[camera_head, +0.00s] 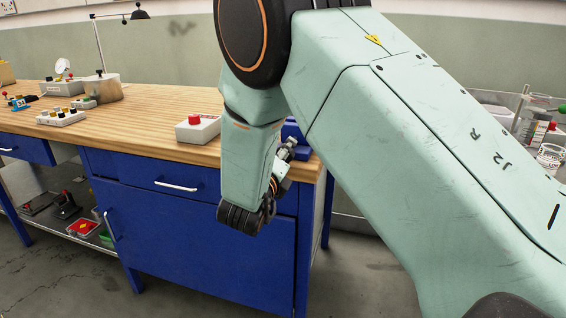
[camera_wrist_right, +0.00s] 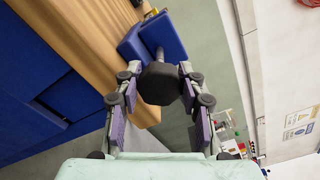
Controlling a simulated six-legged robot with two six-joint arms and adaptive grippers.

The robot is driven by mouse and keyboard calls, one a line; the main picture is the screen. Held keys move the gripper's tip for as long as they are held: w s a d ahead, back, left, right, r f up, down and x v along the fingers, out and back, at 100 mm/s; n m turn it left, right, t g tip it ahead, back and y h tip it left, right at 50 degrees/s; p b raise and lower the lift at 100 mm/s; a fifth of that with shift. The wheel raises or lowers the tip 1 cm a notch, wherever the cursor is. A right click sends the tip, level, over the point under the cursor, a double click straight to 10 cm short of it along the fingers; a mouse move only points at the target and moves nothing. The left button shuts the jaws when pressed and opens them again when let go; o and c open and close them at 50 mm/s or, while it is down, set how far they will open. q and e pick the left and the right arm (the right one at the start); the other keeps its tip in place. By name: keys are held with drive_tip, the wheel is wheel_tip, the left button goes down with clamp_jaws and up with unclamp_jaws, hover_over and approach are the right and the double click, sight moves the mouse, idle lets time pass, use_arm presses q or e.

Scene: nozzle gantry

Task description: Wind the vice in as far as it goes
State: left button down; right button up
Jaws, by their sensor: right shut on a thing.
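The vice is a blue block (camera_wrist_right: 155,38) at the end of the wooden bench in the right wrist view. In the head view only part of the blue vice (camera_head: 297,130) shows behind my right arm. A dark, faceted knob (camera_wrist_right: 161,84) stands out from the vice on a grey shaft. My right gripper (camera_wrist_right: 160,92) has its purple-padded fingers on both sides of this knob and is shut on it. In the head view my right gripper (camera_head: 285,153) shows only partly, at the bench's right end. My left gripper is in neither view.
The wooden bench top (camera_head: 150,120) carries a white box with a red button (camera_head: 198,128) near the vice. Other small devices stand farther left. Blue cabinet fronts (camera_head: 200,230) lie below. A shelf with jars (camera_head: 535,130) is at the far right.

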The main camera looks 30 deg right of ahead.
drive_tip(key=shift+s+f+m+b, duration=0.1)
drive_tip(key=shift+f+m+b, duration=0.05)
drive_tip(key=shift+m+b, duration=0.7)
drive_tip(key=shift+f+m+b, duration=0.1)
drive_tip(key=shift+m+b, duration=0.5)
drive_tip(key=shift+m, duration=0.35)
drive_tip(key=o, duration=1.2)
drive_tip(key=shift+r, duration=0.15)
wheel_tip(320, 180, up, 10)
drive_tip(key=shift+c, duration=0.2)
